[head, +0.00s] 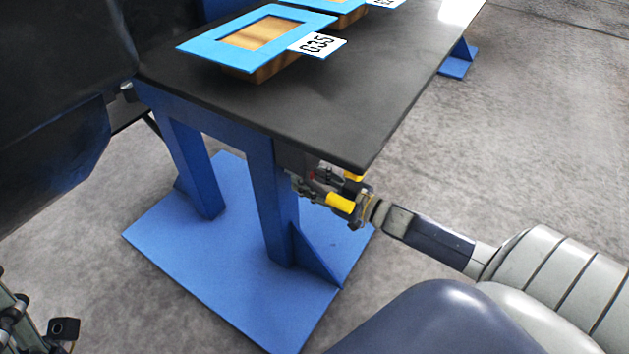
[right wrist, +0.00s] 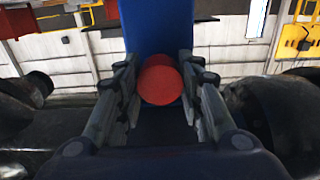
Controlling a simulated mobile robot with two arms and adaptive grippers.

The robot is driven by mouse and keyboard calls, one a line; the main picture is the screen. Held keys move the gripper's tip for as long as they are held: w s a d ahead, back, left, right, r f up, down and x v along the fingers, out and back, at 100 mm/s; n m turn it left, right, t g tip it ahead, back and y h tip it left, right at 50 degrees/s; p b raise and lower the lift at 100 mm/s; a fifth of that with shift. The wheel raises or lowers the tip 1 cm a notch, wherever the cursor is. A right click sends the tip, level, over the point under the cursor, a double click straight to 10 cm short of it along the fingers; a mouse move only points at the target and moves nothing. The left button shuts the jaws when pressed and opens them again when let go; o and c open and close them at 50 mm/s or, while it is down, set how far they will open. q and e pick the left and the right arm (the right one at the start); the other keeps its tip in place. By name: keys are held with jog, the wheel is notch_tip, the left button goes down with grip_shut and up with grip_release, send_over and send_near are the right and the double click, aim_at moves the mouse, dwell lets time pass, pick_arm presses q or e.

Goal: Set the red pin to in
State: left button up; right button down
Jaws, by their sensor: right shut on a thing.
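The red pin (right wrist: 160,82) shows its round red end in the right wrist view, against a blue upright. My right gripper (right wrist: 161,100) has one finger on each side of the pin and is shut on it. In the head view my right gripper (head: 306,184) reaches from the right under the near corner of the black table top, beside the blue table leg. The pin is mostly hidden there by the fingers and the table edge. How far in the pin sits cannot be told. My left gripper's fingers are not seen.
The black table top (head: 300,110) overhangs close above my right gripper. The blue leg (head: 265,190) rises from a blue floor plate (head: 225,285). The grey floor to the right is clear.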

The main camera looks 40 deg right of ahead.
jog(key=x, duration=0.2)
jog(key=shift+w+a, duration=0.1)
jog(key=shift+w, duration=0.2)
jog(key=shift+r, duration=0.1)
jog(key=c, duration=1.5)
grip_release()
jog(key=o, duration=0.4)
jog(key=shift+w, duration=0.1)
jog(key=shift+w+a, duration=0.1)
